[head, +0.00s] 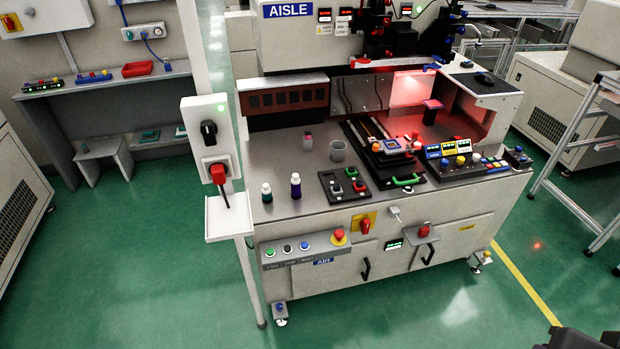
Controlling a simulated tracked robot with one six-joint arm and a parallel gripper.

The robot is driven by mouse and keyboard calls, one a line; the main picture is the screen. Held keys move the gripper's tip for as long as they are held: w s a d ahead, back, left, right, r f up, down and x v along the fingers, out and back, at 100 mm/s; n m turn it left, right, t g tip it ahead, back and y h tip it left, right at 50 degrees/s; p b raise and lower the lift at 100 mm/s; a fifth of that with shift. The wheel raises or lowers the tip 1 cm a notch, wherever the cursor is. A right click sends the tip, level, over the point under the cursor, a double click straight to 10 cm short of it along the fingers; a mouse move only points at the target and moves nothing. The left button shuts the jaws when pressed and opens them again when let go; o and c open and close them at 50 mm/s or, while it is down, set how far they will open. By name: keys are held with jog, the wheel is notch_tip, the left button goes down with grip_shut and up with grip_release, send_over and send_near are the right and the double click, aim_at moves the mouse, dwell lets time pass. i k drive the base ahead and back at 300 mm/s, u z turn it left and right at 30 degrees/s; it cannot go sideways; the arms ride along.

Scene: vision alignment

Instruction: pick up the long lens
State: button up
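No part that I can clearly make out as the long lens shows; at this size I cannot tell which item it is. A black tray (327,198) on the front of the machine's worktop holds several small dark round pieces, some with red or green parts. A grey open cup (338,151) and a small pink-topped bottle (308,141) stand behind. My gripper is not in view.
The AISLE machine (330,250) stands mid-picture. A black fixture with a green handle (406,180) and a control panel (465,160) fill the worktop's right. A post with a switch box (207,140) stands at its left front. Green floor (440,320) in front is clear.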

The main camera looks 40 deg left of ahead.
aim_at(296, 192)
jog(key=i, duration=2.1)
jog(key=u, duration=3.8)
